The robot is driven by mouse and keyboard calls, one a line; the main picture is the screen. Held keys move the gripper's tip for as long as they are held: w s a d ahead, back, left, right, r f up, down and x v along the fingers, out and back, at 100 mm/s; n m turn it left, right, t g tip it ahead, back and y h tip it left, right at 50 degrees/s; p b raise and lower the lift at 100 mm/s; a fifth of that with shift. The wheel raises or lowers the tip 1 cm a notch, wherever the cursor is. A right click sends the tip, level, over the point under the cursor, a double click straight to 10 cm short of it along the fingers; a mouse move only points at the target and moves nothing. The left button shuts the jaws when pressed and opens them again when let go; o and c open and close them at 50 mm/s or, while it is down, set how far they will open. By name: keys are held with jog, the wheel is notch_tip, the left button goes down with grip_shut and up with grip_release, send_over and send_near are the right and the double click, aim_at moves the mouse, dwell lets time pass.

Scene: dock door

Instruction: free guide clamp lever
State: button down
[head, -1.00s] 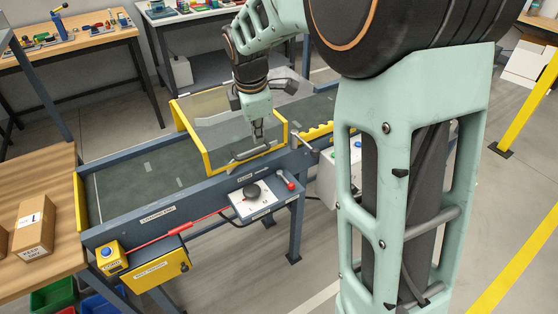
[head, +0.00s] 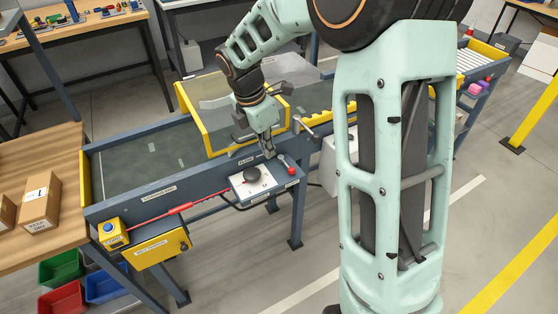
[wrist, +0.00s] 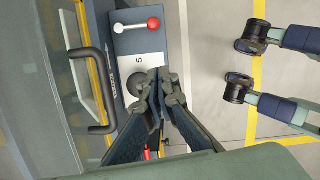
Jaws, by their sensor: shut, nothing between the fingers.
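A lever with a red ball end (head: 285,158) stands at the right end of the control panel on the conveyor's front side; it also shows in the wrist view (wrist: 153,24). A second, metal lever (head: 306,129) sits on the front rail beside the yellow-edged guard. I cannot read a label marking either as the guide clamp lever. My gripper (head: 269,153) is shut and empty, pointing down over the panel's back edge, left of the red-ended lever. In the wrist view its fingertips (wrist: 159,76) are close beside the black round knob (wrist: 137,84); contact cannot be told.
The clear guard with yellow edges (head: 205,125) and a dark handle (wrist: 80,90) stands over the conveyor behind the gripper. The floor in front is clear.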

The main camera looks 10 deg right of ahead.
aim_at(286, 165)
jog(key=b+x, duration=0.1)
jog(key=x, duration=0.9)
jog(key=shift+f, duration=0.1)
jog(key=shift+w+d+f, duration=0.15)
jog(key=shift+w+d, duration=0.15)
jog(key=shift+d, duration=0.2)
jog(key=shift+w+d+f, duration=0.1)
jog(key=shift+w+d, duration=0.15)
jog(key=shift+d, duration=0.3)
jog(key=shift+w+d+f, duration=0.2)
jog(key=shift+w+d, duration=0.05)
jog(key=shift+d, duration=0.3)
